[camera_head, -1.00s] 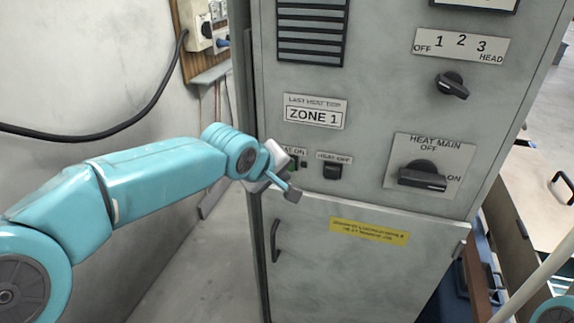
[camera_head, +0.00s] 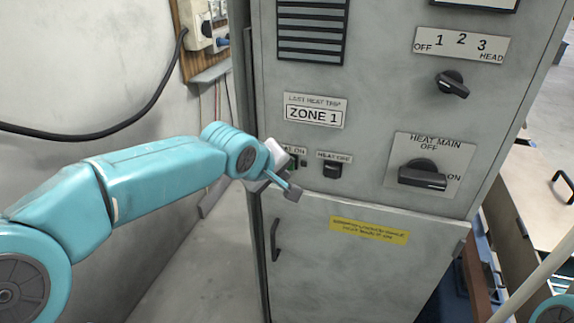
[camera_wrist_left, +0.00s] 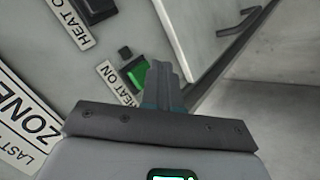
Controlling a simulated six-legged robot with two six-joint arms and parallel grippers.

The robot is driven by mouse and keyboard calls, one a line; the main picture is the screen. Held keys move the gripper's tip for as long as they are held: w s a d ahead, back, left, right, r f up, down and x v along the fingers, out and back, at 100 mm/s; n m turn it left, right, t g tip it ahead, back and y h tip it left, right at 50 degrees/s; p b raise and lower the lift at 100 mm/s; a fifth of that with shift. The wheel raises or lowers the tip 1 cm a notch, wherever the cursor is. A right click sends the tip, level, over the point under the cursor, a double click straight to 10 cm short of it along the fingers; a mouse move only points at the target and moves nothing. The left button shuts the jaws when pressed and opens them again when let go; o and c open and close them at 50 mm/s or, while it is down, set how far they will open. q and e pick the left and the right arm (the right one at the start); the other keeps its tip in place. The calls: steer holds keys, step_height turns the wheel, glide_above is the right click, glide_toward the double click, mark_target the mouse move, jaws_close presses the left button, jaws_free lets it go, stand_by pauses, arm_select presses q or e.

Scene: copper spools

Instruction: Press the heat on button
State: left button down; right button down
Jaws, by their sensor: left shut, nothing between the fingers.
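The green heat on button (camera_wrist_left: 141,74) shows in the left wrist view beside its HEAT ON label (camera_wrist_left: 119,82). In the head view, it is mostly hidden behind my gripper. My left gripper (camera_wrist_left: 160,70) is shut and empty, its fingertips overlapping the right side of the green button. I cannot tell whether they touch it or stop just short. In the head view, the left gripper (camera_head: 287,167) is at the grey cabinet front (camera_head: 390,100), left of the dark heat off button (camera_head: 332,170). My right gripper is not in view.
A ZONE 1 plate (camera_head: 314,115) is above the buttons. The HEAT MAIN knob (camera_head: 422,175) and a smaller rotary knob (camera_head: 452,84) stick out to the right. A door handle (camera_head: 275,240) is below. A black cable (camera_head: 130,120) hangs along the left wall.

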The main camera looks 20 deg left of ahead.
arm_select(q)
steer(key=shift+w, duration=0.15)
stand_by(0.7)
steer(key=shift+w, duration=0.3)
steer(key=shift+w, duration=0.45)
stand_by(0.8)
steer(key=shift+s+b, duration=0.6)
steer(key=shift+s, duration=0.3)
